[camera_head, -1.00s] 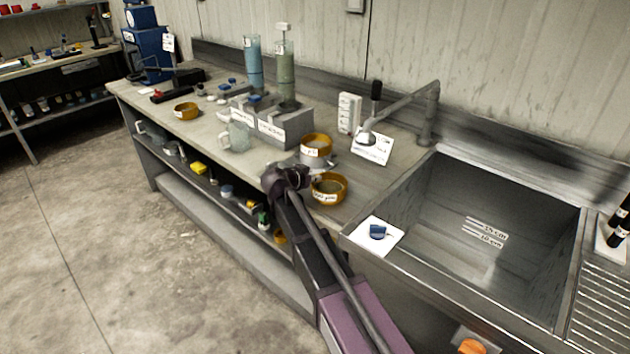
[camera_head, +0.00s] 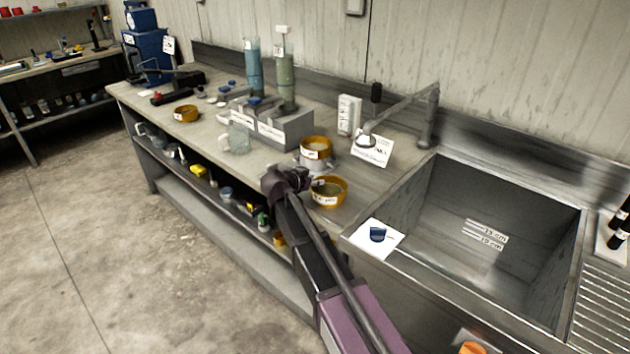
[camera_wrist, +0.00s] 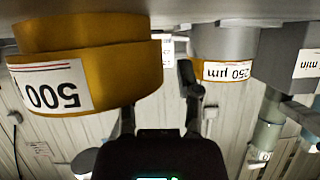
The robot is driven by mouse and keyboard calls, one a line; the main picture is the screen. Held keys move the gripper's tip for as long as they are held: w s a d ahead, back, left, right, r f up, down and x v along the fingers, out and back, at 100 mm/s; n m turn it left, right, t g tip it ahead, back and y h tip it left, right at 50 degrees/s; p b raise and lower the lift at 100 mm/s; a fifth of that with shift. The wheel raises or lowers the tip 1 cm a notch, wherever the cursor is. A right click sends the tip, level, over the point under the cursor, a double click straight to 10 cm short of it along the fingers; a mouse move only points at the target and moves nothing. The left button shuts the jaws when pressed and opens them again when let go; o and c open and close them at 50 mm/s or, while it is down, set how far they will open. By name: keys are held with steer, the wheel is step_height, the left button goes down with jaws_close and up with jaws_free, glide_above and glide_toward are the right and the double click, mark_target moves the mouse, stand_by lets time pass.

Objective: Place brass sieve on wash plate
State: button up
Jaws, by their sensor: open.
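A brass sieve (camera_head: 328,192) with a white label stands on the bench's front edge, just left of the sink. In the wrist view, which is upside down, this sieve (camera_wrist: 85,65) reads 500 and fills the left side. My gripper (camera_head: 302,180) is open at the sieve's left side. In the wrist view one finger (camera_wrist: 188,80) shows right of the sieve wall, apart from it; the other is mostly hidden behind the sieve. A second brass sieve (camera_head: 315,147), marked 250 µm, sits on a grey round base (camera_head: 316,162). I cannot tell which thing is the wash plate.
A third brass sieve (camera_head: 186,113) lies farther left. A grey block (camera_head: 285,130) with tall cylinders and a clear jug (camera_head: 238,138) stand behind. A white square with a blue item (camera_head: 378,236) lies at the sink's corner.

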steer(key=shift+r, duration=0.2)
steer(key=p+v, duration=0.5)
steer(key=v, duration=0.7)
steer(key=shift+f, duration=0.2)
stand_by(0.3)
